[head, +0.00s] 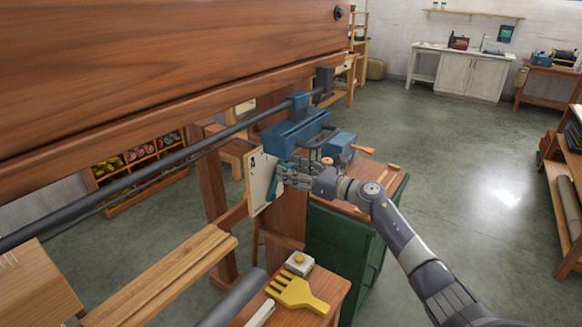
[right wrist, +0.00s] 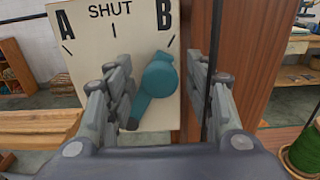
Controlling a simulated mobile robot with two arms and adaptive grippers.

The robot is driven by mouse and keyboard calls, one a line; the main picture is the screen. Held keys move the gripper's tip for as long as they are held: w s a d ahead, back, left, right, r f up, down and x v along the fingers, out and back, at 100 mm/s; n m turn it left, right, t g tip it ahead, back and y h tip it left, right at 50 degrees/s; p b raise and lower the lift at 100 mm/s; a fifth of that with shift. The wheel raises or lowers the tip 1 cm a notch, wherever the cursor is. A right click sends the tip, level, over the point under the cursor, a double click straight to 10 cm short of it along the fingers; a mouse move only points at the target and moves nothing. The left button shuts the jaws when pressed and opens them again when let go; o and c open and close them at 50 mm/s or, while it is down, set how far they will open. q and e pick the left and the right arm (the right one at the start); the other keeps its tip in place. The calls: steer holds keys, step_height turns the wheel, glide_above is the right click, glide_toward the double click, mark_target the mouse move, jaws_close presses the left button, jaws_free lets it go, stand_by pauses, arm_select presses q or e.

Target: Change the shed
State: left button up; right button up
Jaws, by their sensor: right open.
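A cream plate (right wrist: 85,35) bears the marks A, SHUT and B. A teal lever (right wrist: 152,92) is mounted on it, its rounded upper end leaning up and right toward the B mark. My right gripper (right wrist: 161,88) is open, one finger on each side of the lever; I cannot tell whether either touches it. In the head view, the right gripper (head: 298,176) is at the plate (head: 261,172), below a blue housing (head: 295,132) on a dark rod (head: 190,142), and partly hides the lever. My left gripper is not in view.
A large wooden beam (head: 170,45) spans the upper left. Below the plate, a yellow comb-like tool (head: 296,291) and a small block with an orange button (head: 299,263) lie on a wooden top. A green cabinet (head: 335,238) stands below. Open floor (head: 465,160) lies to the right.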

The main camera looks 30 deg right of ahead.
steer(key=shift+w+a, duration=0.15)
steer(key=shift+w, duration=0.2)
jaws_close()
